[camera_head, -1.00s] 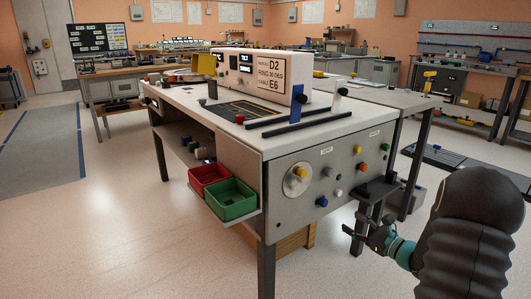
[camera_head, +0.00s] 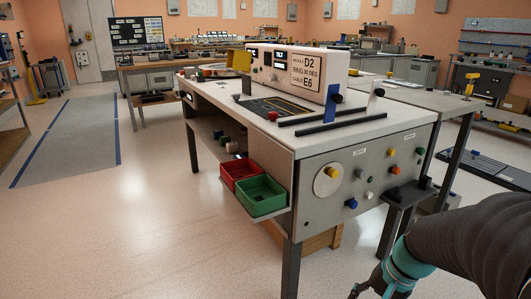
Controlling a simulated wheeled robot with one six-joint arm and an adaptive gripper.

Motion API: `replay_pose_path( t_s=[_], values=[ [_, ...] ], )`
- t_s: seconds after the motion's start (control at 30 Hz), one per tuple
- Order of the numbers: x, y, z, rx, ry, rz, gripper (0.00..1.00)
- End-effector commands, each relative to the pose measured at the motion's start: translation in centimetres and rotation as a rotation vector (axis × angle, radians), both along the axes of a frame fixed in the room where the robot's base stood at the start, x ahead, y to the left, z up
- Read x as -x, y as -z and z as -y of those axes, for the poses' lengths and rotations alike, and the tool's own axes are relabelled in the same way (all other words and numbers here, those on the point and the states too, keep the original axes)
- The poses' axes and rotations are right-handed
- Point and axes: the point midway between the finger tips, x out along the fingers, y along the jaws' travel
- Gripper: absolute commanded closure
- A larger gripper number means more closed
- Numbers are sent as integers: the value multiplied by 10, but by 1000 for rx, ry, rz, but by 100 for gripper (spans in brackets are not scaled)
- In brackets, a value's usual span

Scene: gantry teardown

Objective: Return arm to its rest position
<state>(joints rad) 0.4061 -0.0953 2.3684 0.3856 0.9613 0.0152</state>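My arm comes in at the lower right, a dark ribbed sleeve with a teal wrist ring. My gripper (camera_head: 368,286) is at the bottom edge, in front of the workbench (camera_head: 340,238) and below its right end panel. It is partly cut off by the frame, and its fingertips do not show well enough to tell open from shut. No held object is visible.
The panel carries a round dial (camera_head: 327,180) and coloured knobs. A small dark shelf (camera_head: 408,195) juts out close to my arm. Red (camera_head: 240,170) and green (camera_head: 262,196) bins hang at the bench's left. Open floor (camera_head: 150,220) lies to the left.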

Motion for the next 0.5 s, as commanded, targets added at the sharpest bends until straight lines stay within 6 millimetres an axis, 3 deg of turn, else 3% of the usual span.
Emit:
replay_pose_path(
  t_s=[0.2, 0.5],
  values=[
    [29, -38, -6, 237, -239, 122, 45],
    [59, -90, -25, 452, -460, 322, 45]
  ],
)
